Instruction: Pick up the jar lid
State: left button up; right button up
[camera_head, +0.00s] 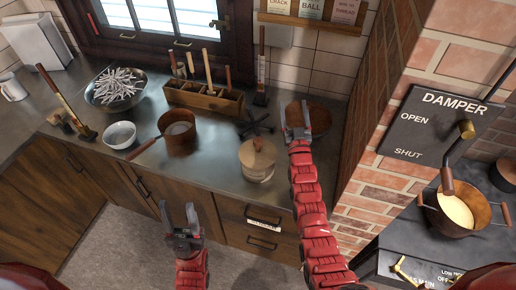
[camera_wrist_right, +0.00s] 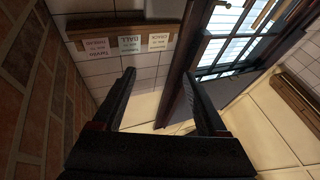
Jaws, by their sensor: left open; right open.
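The jar (camera_head: 257,172) stands on the worktop in the middle of the head view. Its round wooden lid (camera_head: 257,154) sits on top, with a small knob. My right gripper (camera_head: 293,106) is open above the worktop, up and right of the jar, in front of a brown pot. In the right wrist view my right gripper (camera_wrist_right: 163,80) shows two spread fingers with nothing between them. My left gripper (camera_head: 179,212) is open and empty, in front of the cabinet fronts, low and left of the jar. The lid is not seen in the right wrist view.
A brown pot (camera_head: 317,117) stands behind my right gripper. A copper saucepan (camera_head: 178,130), white bowl (camera_head: 119,135), bowl of white sticks (camera_head: 116,91) and tool rack (camera_head: 203,99) stand left. A black stand (camera_head: 257,124) is behind the jar. A brick wall (camera_head: 374,150) bounds the right.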

jog(key=w+a+f+n+g, duration=0.2)
jog(key=w+a+f+g, duration=0.1)
jog(key=w+a+g, duration=0.75)
jog(key=s+r+n+g+h, duration=0.2)
jog(key=s+r+g, duration=0.95)
jog(key=s, duration=0.45)
jog(key=b, duration=0.4)
send_over(258, 140)
notch_tip(258, 140, down, 5)
jog(key=shift+s+d+f, duration=0.1)
jog(key=shift+d+f, duration=0.3)
jog(key=shift+f, duration=0.35)
notch_tip(258, 140, down, 5)
jog(key=shift+r+p, duration=0.15)
jog(key=shift+p, duration=1.3)
jog(key=f+p, duration=0.1)
jog(key=f, duration=0.1)
jog(key=shift+a+f+p, duration=0.3)
jog(key=shift+a+p, duration=0.05)
jog(key=shift+f+b, duration=0.45)
jog(key=shift+f, duration=0.95)
